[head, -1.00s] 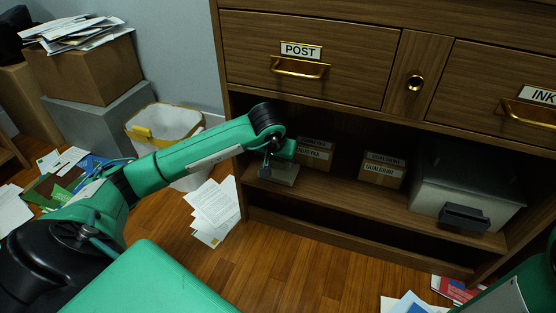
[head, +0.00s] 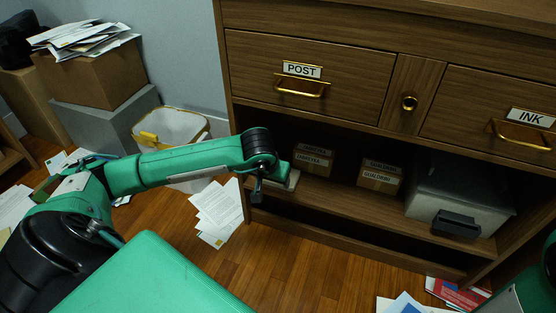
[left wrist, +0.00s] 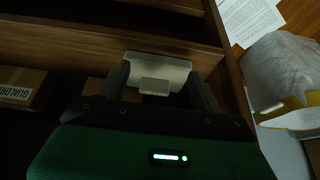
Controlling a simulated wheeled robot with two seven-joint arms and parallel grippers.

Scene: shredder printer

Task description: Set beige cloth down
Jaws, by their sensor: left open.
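The beige cloth (left wrist: 172,66) lies folded at the left end of the open shelf under the POST drawer. In the head view only a pale part of the cloth (head: 292,181) shows beside my gripper, which hides the rest. My left gripper (head: 262,188) is at the shelf's left front. In the left wrist view the fingers of the left gripper (left wrist: 162,88) are apart, with the cloth between and just beyond their tips. I cannot tell whether either finger touches it. My right gripper is not in view.
Small labelled boxes (head: 380,174) and a grey metal box (head: 455,195) stand on the shelf (head: 340,197). The drawers with brass handles (head: 301,86) are above. A white bin (head: 170,128) and loose papers (head: 218,208) are left of the cabinet.

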